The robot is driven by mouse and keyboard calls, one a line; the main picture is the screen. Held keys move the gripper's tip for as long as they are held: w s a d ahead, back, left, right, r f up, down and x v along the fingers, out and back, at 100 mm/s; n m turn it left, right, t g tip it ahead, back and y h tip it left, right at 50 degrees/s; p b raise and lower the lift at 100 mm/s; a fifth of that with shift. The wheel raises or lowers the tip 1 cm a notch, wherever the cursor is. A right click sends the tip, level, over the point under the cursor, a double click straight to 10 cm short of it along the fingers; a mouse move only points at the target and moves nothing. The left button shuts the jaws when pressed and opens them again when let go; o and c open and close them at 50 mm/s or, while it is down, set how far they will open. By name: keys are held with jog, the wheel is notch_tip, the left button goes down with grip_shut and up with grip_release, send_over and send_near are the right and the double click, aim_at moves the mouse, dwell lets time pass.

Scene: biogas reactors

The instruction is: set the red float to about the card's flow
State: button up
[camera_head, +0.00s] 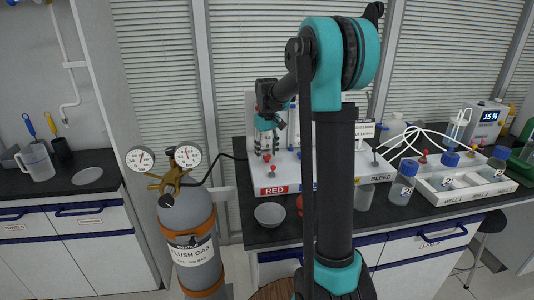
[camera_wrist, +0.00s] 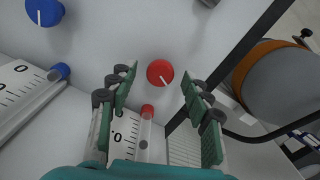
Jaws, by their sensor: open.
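In the wrist view a round red knob (camera_wrist: 160,73) with a white pointer line sits on the pale panel. My open gripper (camera_wrist: 156,84) has its fingertips on either side of it, with gaps showing. Nearer the palm is a clear tube (camera_wrist: 145,132) with a red cap, beside a printed scale (camera_wrist: 123,134); the float's reading is unclear. A blue knob (camera_wrist: 44,12) and a blue-capped tube (camera_wrist: 45,87) are to the left. In the head view my gripper (camera_head: 268,125) is at the panel above the RED label (camera_head: 273,190). A printed card (camera_head: 365,131) is partly hidden by my arm and too small to read.
A flush gas cylinder (camera_head: 190,240) with two gauges stands left of the bench, with a dark hose to the panel. A bowl (camera_head: 270,214), a beaker (camera_head: 366,194), and a white tray (camera_head: 468,194) with blue-capped bottles occupy the black bench.

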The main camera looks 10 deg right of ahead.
aim_at(267, 156)
notch_tip(267, 156, up, 12)
jog(key=shift+f, duration=0.2)
dwell(0.4)
